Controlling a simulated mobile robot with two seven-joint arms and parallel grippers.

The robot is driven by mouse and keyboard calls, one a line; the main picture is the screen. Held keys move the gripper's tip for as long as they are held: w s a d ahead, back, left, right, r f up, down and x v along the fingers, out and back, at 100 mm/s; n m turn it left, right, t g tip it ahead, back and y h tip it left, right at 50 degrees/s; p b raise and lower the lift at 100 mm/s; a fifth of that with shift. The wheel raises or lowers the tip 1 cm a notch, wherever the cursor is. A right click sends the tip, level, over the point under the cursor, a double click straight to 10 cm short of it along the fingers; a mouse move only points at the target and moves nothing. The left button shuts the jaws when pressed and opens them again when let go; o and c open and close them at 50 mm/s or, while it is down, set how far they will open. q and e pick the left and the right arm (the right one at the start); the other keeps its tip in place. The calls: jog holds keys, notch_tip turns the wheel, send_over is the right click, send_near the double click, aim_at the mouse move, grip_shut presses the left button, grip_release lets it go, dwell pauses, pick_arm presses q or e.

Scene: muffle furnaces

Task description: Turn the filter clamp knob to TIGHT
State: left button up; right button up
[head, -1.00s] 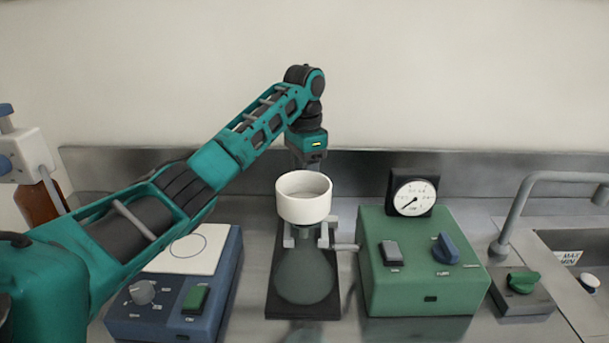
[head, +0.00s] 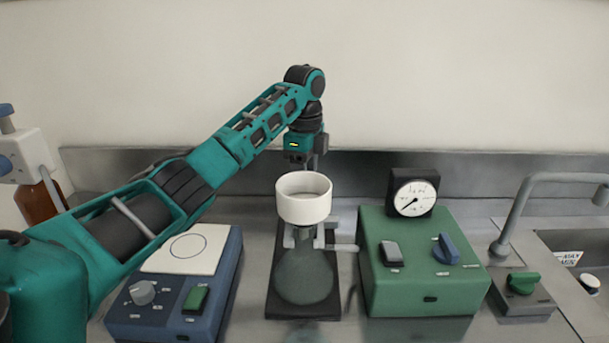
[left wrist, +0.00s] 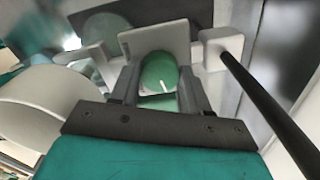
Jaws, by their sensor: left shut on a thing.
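The filter clamp knob (left wrist: 158,72) is a green round knob with a white pointer line, in the middle of the left wrist view. My left gripper (left wrist: 161,84) has its two fingers around it, shut on it. In the head view my left gripper (head: 305,158) points down behind the white funnel (head: 304,207), which hides the fingertips and knob. The funnel stands over a glass flask (head: 304,275) on a dark base, with grey clamp parts (head: 318,240) between them. No TIGHT marking is readable. My right gripper is not in view.
A green pump box (head: 420,290) with a gauge (head: 414,198) stands right of the flask. A blue hotplate stirrer (head: 160,310) stands left, under my left arm. A grey tap (head: 515,215) and sink are at far right. Steel counter shows between them.

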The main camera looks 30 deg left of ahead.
pick_arm(q)
jog(key=shift+w+r+m, duration=0.1)
jog(key=shift+r+m, duration=0.05)
jog(key=shift+m, duration=0.45)
jog(key=o, duration=1.1)
jog(key=shift+c, duration=0.2)
notch_tip(320, 180, up, 13)
dwell(0.5)
